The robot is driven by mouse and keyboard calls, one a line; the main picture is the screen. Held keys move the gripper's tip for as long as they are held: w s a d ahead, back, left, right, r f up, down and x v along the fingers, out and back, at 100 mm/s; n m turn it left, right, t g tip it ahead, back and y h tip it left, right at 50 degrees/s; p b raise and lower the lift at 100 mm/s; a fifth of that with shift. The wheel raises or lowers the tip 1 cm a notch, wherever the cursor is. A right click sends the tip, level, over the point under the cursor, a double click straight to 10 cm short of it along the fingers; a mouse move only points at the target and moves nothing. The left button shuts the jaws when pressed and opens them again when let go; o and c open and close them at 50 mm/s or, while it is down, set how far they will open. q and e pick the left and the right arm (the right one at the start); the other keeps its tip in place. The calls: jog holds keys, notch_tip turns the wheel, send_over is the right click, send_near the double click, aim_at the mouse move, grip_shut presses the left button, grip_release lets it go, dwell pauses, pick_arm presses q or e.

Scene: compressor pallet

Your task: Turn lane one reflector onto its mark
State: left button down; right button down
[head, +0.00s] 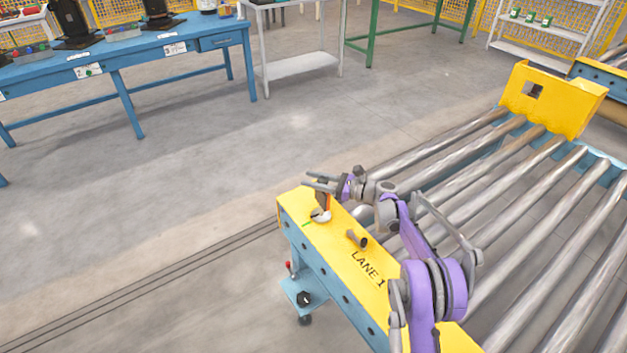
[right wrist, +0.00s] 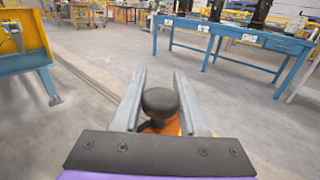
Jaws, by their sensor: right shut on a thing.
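The lane one reflector (head: 321,214) stands near the far end of the yellow rail marked LANE 1 (head: 380,290). A pale round base and an orange part show below my gripper. My right gripper (head: 320,182) reaches over it from the right and is shut on its top. In the right wrist view the fingers (right wrist: 159,88) lie on both sides of a black round knob (right wrist: 160,102), with orange beneath it. A short green line (head: 307,223) on the rail beside the base looks like the mark. The reflector's facing is hard to tell. My left gripper is not in view.
A small brown and dark cylindrical fitting (head: 357,239) stands on the rail nearer to me. Steel rollers (head: 480,190) lie to the right, with a yellow plate (head: 550,100) at their far end. A blue workbench (head: 150,50) stands at the back left. Open floor lies between.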

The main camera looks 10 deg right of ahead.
jog(key=shift+s+n+g+y+b, duration=0.1)
jog(key=shift+n+g+y+b, duration=0.2)
jog(key=shift+n+g+y, duration=0.55)
jog(key=shift+s+a+g, duration=0.1)
jog(key=shift+g, duration=0.15)
jog(key=shift+c, duration=2.4)
grip_release()
jog(key=p+v, duration=0.1)
jog(key=v, duration=0.9)
jog(key=shift+s+d+r+p, duration=0.15)
jog(key=shift+s+d+p, duration=0.05)
jog(key=shift+d+p, duration=0.15)
